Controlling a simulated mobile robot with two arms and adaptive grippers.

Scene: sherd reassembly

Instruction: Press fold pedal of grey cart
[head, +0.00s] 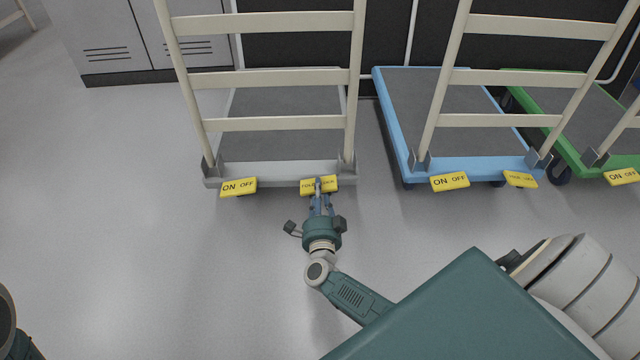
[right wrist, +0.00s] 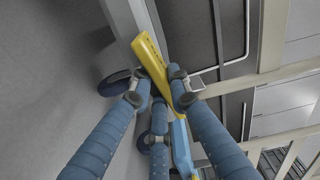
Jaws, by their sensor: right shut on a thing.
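The grey cart (head: 280,172) stands at the left of the row, with a cream ladder-like handle. At its front edge are two yellow pedals: the ON/OFF pedal (head: 238,187) at left and the fold pedal (head: 308,187) at right. My right gripper (head: 321,190) is at the fold pedal, its fingers shut on it and covering part of its label. In the right wrist view the yellow fold pedal (right wrist: 148,52) lies between the blue fingertips (right wrist: 157,88). I cannot tell whether the pedal is pushed down. My left gripper is out of view.
A blue cart (head: 391,126) with two yellow pedals stands to the right, and a green cart (head: 573,150) beyond it. Grey cabinets (head: 105,40) stand at the back left. The floor (head: 150,260) in front of the grey cart is clear at left.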

